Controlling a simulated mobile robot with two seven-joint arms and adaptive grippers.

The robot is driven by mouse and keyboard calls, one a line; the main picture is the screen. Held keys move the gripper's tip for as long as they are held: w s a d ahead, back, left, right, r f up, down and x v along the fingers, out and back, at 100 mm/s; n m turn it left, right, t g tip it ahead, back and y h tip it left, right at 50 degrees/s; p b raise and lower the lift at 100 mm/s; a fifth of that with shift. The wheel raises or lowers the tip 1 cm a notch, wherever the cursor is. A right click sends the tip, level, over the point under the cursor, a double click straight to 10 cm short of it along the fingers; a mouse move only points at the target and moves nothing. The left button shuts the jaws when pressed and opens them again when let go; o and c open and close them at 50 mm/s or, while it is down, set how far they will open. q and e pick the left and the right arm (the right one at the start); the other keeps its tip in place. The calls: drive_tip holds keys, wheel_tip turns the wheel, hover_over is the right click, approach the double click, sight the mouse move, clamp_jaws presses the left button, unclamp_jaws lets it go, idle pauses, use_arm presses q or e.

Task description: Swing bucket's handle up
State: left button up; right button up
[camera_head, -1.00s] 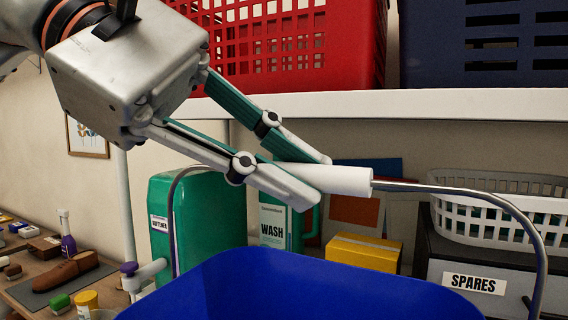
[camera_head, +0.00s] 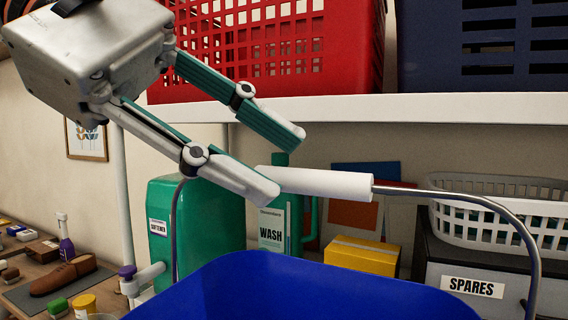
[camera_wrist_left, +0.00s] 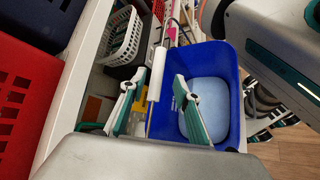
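The blue bucket (camera_head: 300,290) stands at the bottom of the head view, with only its upper part showing. Its wire handle (camera_head: 520,230) is raised above the rim, and the white grip (camera_head: 318,183) lies about level. My left gripper (camera_head: 285,165) is open, with its fingertips parted, just left of the grip's near end and not closed on it. In the left wrist view the open left gripper (camera_wrist_left: 160,75) has the white grip (camera_wrist_left: 155,78) between or just beyond its fingers, beside the bucket (camera_wrist_left: 228,70). My right gripper is not in view.
A shelf edge (camera_head: 400,108) with a red crate (camera_head: 362,45) and a dark blue crate (camera_head: 425,70) runs above. Behind the bucket stand a green WASH jug (camera_head: 295,205), a yellow box (camera_head: 362,254) and a white basket (camera_head: 475,218). A green softener container (camera_head: 215,215) stands left.

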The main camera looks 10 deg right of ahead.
use_arm(q)
drive_tip(key=s+v, duration=0.1)
drive_tip(key=v, duration=0.8)
drive_tip(key=shift+w, duration=0.5)
drive_tip(key=shift+r, duration=0.1)
